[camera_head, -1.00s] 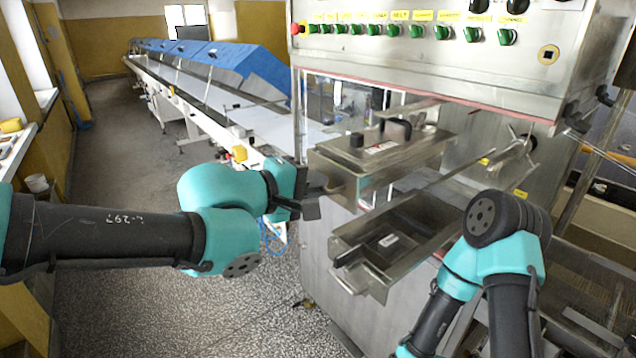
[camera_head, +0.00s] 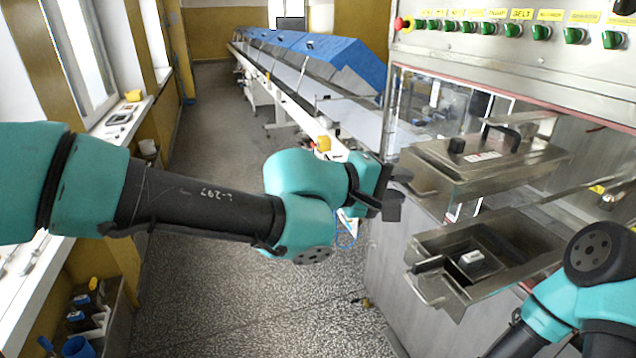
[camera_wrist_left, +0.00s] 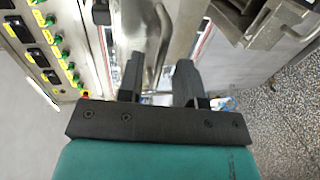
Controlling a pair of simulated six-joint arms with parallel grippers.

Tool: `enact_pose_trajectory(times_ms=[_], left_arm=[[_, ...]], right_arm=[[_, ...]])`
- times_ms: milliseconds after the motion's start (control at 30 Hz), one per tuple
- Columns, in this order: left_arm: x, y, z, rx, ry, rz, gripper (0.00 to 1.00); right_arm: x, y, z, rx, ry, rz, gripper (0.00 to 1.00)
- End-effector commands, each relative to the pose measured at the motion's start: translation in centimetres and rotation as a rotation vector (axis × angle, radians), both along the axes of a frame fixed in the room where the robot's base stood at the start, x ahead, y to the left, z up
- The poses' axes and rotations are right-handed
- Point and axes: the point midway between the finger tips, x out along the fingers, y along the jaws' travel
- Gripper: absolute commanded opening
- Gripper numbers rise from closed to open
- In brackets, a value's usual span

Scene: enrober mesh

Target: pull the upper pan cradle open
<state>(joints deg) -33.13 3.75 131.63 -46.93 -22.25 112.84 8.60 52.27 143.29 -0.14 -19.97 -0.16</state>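The upper pan cradle (camera_head: 480,165) is a steel box with a flat lid, a black handle and a black knob on top, on the machine's front. A thin metal handle sticks out at its left end. My left gripper (camera_head: 396,192) is just left of that handle, its dark fingers apart. In the left wrist view the fingers (camera_wrist_left: 158,72) are open, with blurry steel showing beyond and between them; I cannot tell whether they touch it. The lower pan cradle (camera_head: 515,235) sits below, open-topped. My right arm is at the lower right; its gripper is not visible.
The control panel (camera_head: 520,55) with green knobs and a red button overhangs the cradles. A long conveyor (camera_head: 300,75) with blue covers runs back at the left. A bottle bin (camera_head: 100,320) stands lower left.

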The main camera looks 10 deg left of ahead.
Motion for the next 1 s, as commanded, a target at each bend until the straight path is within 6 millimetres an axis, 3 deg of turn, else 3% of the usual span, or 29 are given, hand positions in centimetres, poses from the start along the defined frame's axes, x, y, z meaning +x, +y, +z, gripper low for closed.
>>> enact_pose_trajectory(times_ms=[1000], left_arm=[[-7.7, 11.6, 3.0, -0.002, -0.001, 0.006, 0.33]], right_arm=[[0.0, 0.0, 0.0, 0.000, 0.000, 0.000, 0.43]])
